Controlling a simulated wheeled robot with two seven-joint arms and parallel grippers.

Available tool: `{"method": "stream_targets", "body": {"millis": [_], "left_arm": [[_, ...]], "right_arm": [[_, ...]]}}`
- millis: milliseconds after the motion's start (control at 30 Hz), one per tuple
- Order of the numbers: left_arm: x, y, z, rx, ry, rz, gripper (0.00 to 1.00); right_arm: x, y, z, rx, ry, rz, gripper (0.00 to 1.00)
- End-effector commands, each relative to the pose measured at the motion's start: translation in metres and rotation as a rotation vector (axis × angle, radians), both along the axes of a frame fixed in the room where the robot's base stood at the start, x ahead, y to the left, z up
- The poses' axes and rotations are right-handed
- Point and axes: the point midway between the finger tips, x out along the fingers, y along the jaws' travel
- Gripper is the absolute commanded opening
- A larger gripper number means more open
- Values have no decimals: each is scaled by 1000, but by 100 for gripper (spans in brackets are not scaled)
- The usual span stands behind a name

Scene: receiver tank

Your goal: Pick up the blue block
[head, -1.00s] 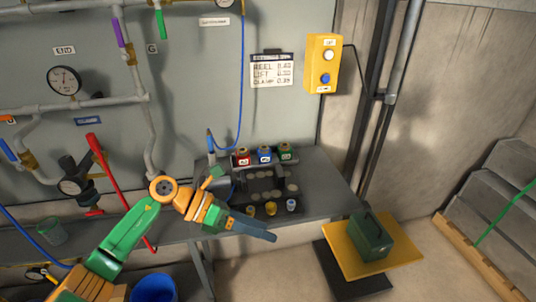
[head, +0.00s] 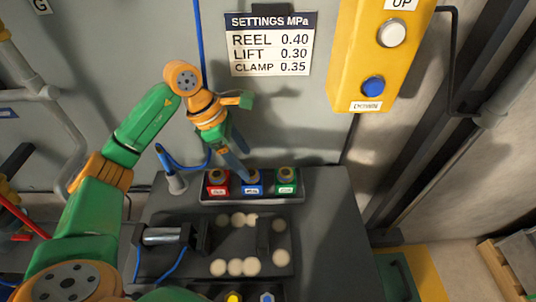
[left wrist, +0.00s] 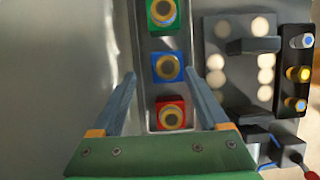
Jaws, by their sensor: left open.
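The blue block (head: 252,181) stands in a row in a shallow grey tray on the bench, between a red and a green block. It has a round brass-coloured ring on top. In the left wrist view the blue block (left wrist: 167,67) is ahead of my fingertips, in the middle of the row. My left gripper (head: 240,158) is open and empty, pointing down just above and behind the tray, close to the blue block. In the left wrist view its two fingers (left wrist: 173,80) spread to either side of the row. My right gripper is not seen.
The red block (head: 217,182) and green block (head: 287,180) flank the blue one closely. The tray (head: 225,200) has a raised rim. In front is a dark fixture (head: 265,238) with several pale discs. The wall and yellow button box (head: 375,60) rise behind.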

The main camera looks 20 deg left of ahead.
Motion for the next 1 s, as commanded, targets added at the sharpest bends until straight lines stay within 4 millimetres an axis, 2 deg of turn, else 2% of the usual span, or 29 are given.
{"method": "stream_targets", "body": {"millis": [167, 400, 500, 667, 767, 933, 967, 1000], "left_arm": [[2, -7, -18, -2, 6, -1, 78], [8, -19, -60, -3, 4, -1, 78], [9, -21, -67, -2, 2, 0, 78], [9, -21, -67, -1, 0, 0, 78], [9, -21, -67, -1, 0, 0, 53], [9, -21, -67, -1, 0, 0, 7], [9, -21, -67, -1, 0, 0, 0], [9, -21, -67, -1, 0, 0, 0]], "right_arm": [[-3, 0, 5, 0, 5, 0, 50], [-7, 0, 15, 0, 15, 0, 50], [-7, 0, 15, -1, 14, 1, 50], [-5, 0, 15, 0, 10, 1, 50], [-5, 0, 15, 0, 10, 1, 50], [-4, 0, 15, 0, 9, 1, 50], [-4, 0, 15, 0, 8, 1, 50], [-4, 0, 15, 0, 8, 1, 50]]}}
